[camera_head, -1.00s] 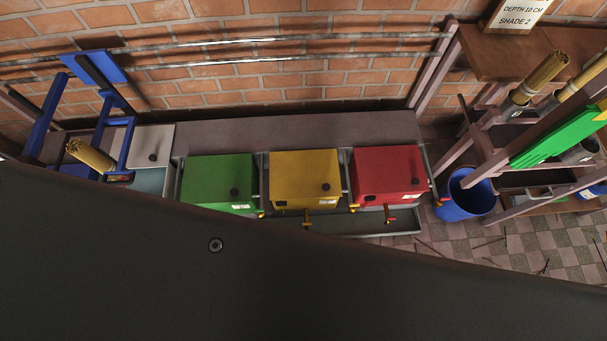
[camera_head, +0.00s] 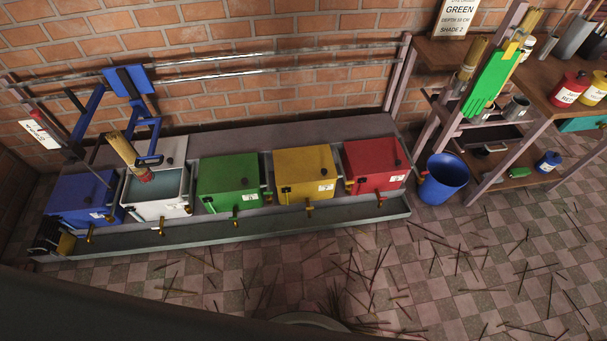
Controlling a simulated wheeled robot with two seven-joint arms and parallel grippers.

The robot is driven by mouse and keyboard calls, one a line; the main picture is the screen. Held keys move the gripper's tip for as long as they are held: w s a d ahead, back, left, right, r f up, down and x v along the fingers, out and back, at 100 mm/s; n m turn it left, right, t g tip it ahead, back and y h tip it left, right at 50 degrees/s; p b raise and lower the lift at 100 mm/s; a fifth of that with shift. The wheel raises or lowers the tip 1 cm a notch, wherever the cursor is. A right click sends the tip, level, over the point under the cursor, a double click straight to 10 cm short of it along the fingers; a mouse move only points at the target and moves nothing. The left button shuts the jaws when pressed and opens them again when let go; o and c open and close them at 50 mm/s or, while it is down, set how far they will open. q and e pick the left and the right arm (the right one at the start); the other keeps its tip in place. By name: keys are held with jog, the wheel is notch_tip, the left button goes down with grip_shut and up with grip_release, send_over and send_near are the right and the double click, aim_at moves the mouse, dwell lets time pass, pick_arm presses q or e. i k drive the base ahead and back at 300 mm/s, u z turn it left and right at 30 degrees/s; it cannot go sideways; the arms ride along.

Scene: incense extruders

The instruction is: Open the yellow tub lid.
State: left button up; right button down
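The yellow tub (camera_head: 306,189) stands in the row on the long bench, between the green tub and the red tub. Its yellow lid (camera_head: 303,160) lies shut on top, with a small dark knob (camera_head: 323,171) near its front right corner. A white label shows on the tub's front, and a brass tap sits below it. Neither of my grippers shows in the head view.
The green tub (camera_head: 228,182) and red tub (camera_head: 374,167) flank it, both lidded. The white tub (camera_head: 157,192) is open with liquid inside, below a blue frame holding a bundle. A blue bucket (camera_head: 443,180) stands right. Sticks litter the tiled floor (camera_head: 420,270).

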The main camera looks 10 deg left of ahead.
aim_at(293, 166)
jog(key=u, duration=0.6)
jog(key=i, duration=1.1)
jog(key=z, duration=2.9)
jog(key=k, duration=0.65)
jog(key=u, duration=0.85)
